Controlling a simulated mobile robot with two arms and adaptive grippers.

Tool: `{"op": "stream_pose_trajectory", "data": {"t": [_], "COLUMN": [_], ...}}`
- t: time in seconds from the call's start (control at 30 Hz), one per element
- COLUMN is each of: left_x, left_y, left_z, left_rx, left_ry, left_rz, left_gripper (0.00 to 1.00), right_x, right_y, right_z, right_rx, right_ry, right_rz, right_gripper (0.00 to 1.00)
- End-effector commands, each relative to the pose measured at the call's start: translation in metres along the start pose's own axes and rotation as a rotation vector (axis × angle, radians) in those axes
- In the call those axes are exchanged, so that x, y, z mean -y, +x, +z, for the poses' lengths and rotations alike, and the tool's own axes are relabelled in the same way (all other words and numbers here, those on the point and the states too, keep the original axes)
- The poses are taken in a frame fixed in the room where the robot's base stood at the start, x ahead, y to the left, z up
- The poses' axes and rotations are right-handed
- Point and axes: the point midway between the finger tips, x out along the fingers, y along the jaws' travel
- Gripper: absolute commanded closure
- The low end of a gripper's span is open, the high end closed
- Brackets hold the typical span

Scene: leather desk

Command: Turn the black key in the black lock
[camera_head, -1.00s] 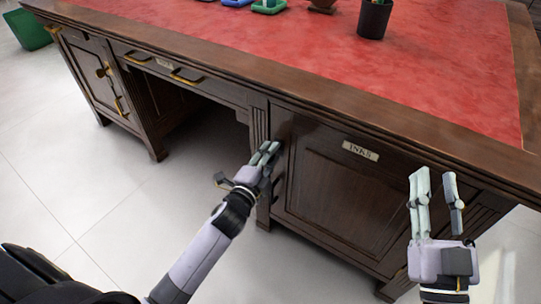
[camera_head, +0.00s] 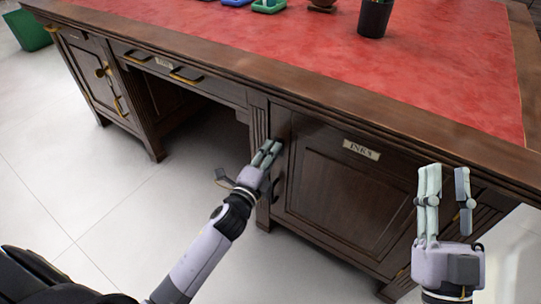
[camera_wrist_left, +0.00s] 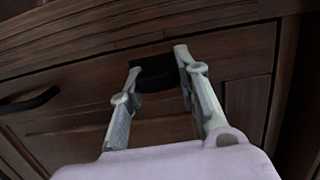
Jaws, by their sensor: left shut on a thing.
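My left gripper (camera_head: 268,150) reaches the upper left edge of the cabinet door on the right side of the desk. In the left wrist view its two fingers (camera_wrist_left: 157,72) are on either side of a dark black piece against the wood, the black key (camera_wrist_left: 158,76), and it is shut on it. The black lock cannot be told apart from the key there. In the head view the fingers largely hide the spot. My right gripper (camera_head: 446,175) is open and empty, fingers up, in front of the door's right part.
The door bears an "INKS" label (camera_head: 361,150) and a dark curved handle (camera_wrist_left: 30,99) at its left edge. The red desk top (camera_head: 300,50) carries a black pen cup (camera_head: 374,18) and small trays at the back.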

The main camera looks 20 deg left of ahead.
Motion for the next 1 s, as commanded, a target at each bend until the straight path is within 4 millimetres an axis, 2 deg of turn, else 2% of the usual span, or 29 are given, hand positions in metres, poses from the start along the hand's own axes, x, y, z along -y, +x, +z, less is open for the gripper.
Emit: {"op": "stream_pose_trajectory", "data": {"t": [0.33, 0.37, 0.4, 0.7, 1.0], "left_x": [0.0003, 0.0003, 0.0003, 0.0002, -0.0001], "left_y": [0.0001, 0.0001, 0.0001, 0.0001, -0.0011], "left_z": [0.0001, 0.0001, 0.0001, 0.0, 0.0], "left_rx": [0.0, 0.0, 0.0, 0.0, 0.0], "left_ry": [0.017, 0.017, 0.017, 0.016, 0.016], "left_rz": [-0.003, -0.003, -0.003, -0.003, -0.002], "left_gripper": [0.95, 0.69, 0.66, 0.47, 0.47], "right_x": [0.0003, 0.0003, 0.0003, 0.0004, -0.0002], "right_y": [0.001, 0.001, 0.001, 0.0011, 0.0021], "right_z": [-0.0051, -0.0051, -0.0051, -0.004, -0.0065], "right_rx": [-0.025, -0.025, -0.024, -0.019, -0.026], "right_ry": [0.001, 0.001, 0.001, 0.001, 0.0], "right_rz": [0.0, 0.0, 0.0, 0.0, 0.0], "right_gripper": [0.69, 0.69, 0.69, 0.69, 0.69]}}
